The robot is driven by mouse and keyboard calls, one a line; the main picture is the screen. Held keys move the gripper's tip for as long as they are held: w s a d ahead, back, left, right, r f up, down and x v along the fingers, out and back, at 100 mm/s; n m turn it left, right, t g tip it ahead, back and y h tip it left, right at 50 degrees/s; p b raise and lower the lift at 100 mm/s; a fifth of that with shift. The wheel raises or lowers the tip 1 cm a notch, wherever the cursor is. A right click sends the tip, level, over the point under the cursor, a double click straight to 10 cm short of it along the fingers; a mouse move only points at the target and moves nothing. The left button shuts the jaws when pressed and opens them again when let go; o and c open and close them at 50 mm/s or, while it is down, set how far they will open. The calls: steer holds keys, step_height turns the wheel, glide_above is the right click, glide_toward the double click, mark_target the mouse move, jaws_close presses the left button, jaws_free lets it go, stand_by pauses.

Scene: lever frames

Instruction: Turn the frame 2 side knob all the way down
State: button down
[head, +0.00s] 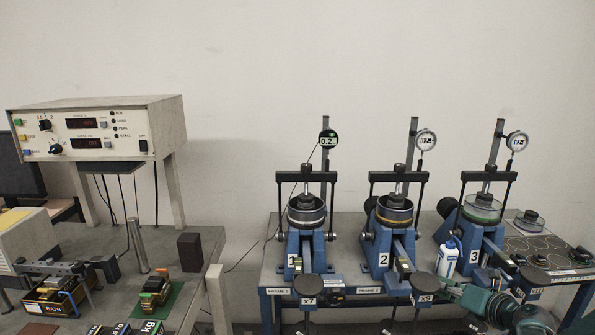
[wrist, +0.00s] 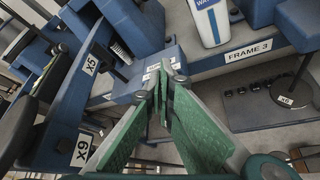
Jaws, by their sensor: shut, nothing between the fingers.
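Frame 2 (head: 383,262) is the middle one of three blue lever frames in the head view, marked with a white "2". My gripper (head: 447,285) is in front of frame 3, to the right of frame 2 and apart from the knob. In the wrist view its green fingers (wrist: 164,88) are together and empty. Blue frame parts with tags X5 (wrist: 91,64) and X9 (wrist: 82,150) lie left of them.
Frame 1 (head: 292,262) stands to the left and frame 3 (head: 474,255) to the right. A white water bottle (head: 447,258) stands between frames 2 and 3, close to my gripper. The X9 block (head: 424,297) hangs at the front. A control box (head: 100,130) is at the far left.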

steer(key=shift+a, duration=0.25)
stand_by(0.5)
steer(key=shift+r, duration=0.45)
stand_by(0.5)
steer(key=s, duration=0.6)
steer(key=shift+d, duration=0.15)
stand_by(0.5)
steer(key=shift+s+d+f+p, duration=0.15)
steer(key=shift+s+d+f, duration=0.1)
steer(key=shift+d+f, duration=0.55)
steer(key=shift+s+d+f+p, duration=0.2)
steer(key=shift+d+f, duration=0.3)
steer(key=shift+d, duration=0.45)
steer(key=shift+w, duration=0.1)
steer(key=w, duration=0.6)
steer(key=shift+w, duration=0.4)
